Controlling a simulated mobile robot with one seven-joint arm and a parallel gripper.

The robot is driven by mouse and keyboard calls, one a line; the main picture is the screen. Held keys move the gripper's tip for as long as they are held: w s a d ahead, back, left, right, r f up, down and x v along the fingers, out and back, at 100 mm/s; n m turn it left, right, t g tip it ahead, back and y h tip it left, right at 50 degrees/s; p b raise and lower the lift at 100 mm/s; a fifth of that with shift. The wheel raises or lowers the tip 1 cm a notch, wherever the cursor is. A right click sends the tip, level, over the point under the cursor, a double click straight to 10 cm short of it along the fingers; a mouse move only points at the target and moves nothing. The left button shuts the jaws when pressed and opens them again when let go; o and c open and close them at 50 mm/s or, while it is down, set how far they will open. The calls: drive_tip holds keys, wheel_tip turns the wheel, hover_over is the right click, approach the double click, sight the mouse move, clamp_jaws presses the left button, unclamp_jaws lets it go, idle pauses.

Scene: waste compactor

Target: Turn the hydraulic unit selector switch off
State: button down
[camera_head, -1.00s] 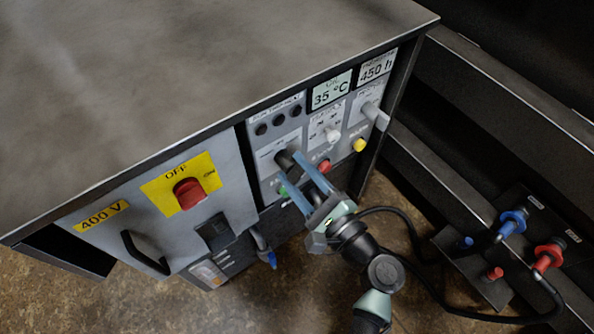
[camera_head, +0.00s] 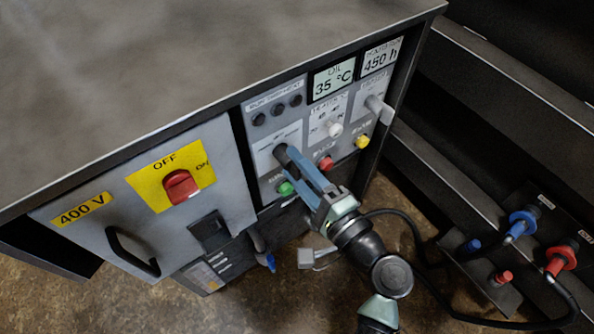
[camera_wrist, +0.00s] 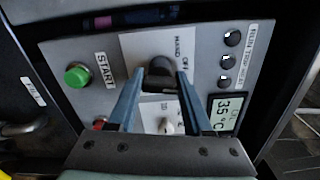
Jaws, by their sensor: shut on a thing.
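The hydraulic unit selector switch is a black knob (camera_wrist: 160,68) on a light plate of the control panel, with printed labels beside it that read like HAND and OFF. The knob (camera_head: 281,153) also shows in the head view, partly covered by my fingers. My gripper (camera_wrist: 160,82) has its two blue fingers on either side of the knob and is shut on it. In the head view my gripper (camera_head: 291,163) reaches the panel from the lower right. The knob's exact pointing direction is hard to read.
A green START button (camera_wrist: 77,76) is close to one finger. Red (camera_head: 326,162) and yellow (camera_head: 361,142) buttons and a white knob (camera_head: 334,129) are nearby. A red main switch (camera_head: 181,187) is on the left door. A grey lever (camera_head: 379,108) sticks out at right.

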drive_tip(key=shift+n+b, duration=0.55)
drive_tip(key=shift+n, duration=0.45)
drive_tip(key=shift+c, duration=1.6)
unclamp_jaws()
drive_tip(key=p+v, duration=0.2)
drive_tip(key=v, duration=1.1)
drive_tip(key=shift+p, duration=0.3)
